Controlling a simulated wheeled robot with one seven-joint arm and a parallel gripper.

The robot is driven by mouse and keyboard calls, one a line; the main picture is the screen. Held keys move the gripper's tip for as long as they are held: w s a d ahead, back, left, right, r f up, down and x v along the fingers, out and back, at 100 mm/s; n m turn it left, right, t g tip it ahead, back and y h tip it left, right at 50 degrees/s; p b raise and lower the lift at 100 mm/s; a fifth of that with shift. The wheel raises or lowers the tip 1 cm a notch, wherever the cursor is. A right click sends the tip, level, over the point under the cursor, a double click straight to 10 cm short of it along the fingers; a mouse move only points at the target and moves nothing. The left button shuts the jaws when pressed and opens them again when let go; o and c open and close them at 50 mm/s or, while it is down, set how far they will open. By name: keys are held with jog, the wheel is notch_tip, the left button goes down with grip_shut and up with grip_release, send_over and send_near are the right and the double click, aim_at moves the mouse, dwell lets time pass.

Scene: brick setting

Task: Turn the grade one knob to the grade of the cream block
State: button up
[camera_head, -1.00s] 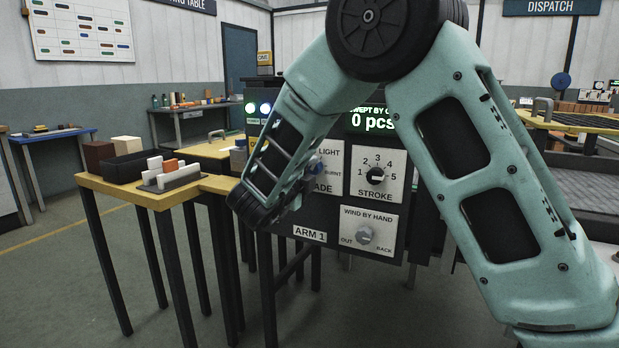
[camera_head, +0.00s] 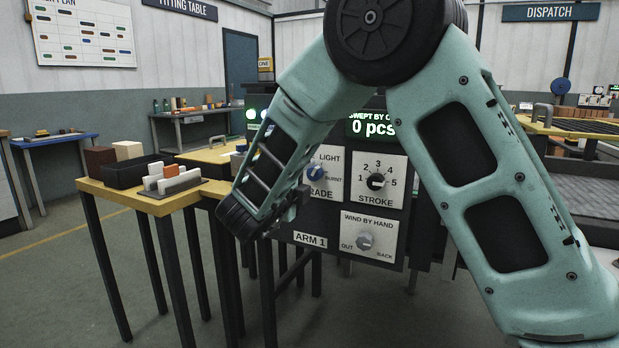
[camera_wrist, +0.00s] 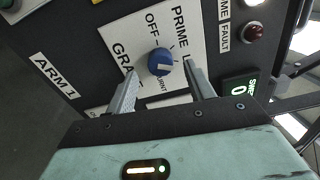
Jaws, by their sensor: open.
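The grade knob (camera_wrist: 160,62) is blue, on a white plate whose readable labels include OFF, PRIME and a partly hidden BURNT. It also shows in the head view (camera_head: 316,172), beside LIGHT and BURNT; I cannot tell its exact setting. My gripper (camera_wrist: 160,68) is open, one finger on each side of the knob in the wrist view; no contact is clear. In the head view my arm mostly hides the gripper. A cream block (camera_head: 128,150) stands beside a brown block (camera_head: 99,160) on the yellow-topped table at left.
A black tray (camera_head: 122,175) and a grey rack (camera_head: 185,187) with white and orange pieces are on that table. The dark panel also bears a stroke knob (camera_head: 376,181) and a wind-by-hand knob (camera_head: 364,241). A red fault lamp (camera_wrist: 254,33) is near the right finger.

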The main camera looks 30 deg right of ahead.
jog(key=v, duration=1.5)
jog(key=shift+p, duration=0.3)
jog(key=shift+d, duration=0.1)
